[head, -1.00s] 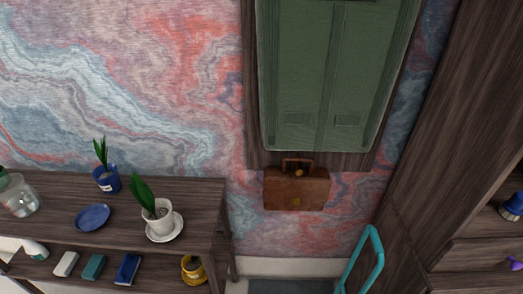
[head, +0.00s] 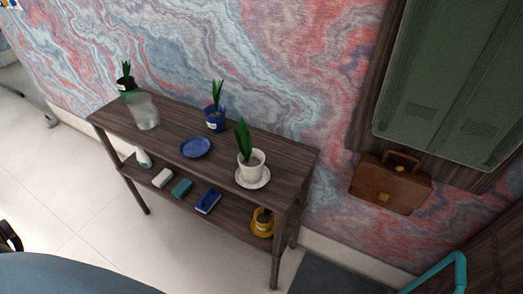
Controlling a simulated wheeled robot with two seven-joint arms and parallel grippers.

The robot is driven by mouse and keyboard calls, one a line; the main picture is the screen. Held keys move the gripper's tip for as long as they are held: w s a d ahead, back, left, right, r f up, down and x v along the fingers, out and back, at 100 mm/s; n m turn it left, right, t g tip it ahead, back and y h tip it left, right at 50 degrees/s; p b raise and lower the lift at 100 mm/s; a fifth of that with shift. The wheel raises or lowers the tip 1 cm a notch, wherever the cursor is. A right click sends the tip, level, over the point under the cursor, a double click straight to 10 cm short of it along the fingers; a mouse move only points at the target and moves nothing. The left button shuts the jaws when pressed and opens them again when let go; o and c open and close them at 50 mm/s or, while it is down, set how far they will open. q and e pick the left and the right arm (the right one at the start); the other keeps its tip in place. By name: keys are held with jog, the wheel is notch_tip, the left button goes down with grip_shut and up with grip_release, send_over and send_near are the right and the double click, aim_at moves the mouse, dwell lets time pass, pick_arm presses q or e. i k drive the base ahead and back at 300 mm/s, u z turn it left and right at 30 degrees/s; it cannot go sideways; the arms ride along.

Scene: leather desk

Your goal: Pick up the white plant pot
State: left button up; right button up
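The white plant pot (head: 252,166) stands upright on a white saucer (head: 253,178) near the right end of the shelf unit's top. A green leafy plant (head: 243,140) grows in it. Its front and rim are in clear view, and nothing touches it but the saucer. I see neither of my grippers for certain in the head view.
The dark wooden shelf unit (head: 178,127) also bears a blue pot (head: 215,118), a blue plate (head: 196,147) and a glass jar (head: 145,112). A yellow pot (head: 263,222) sits below. A rounded blue-grey shape (head: 70,275) fills the bottom left. Floor (head: 70,190) left of the shelf is clear.

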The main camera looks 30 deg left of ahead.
aim_at(251, 160)
jog(key=u, duration=0.55)
jog(key=i, duration=0.65)
jog(key=u, duration=0.6)
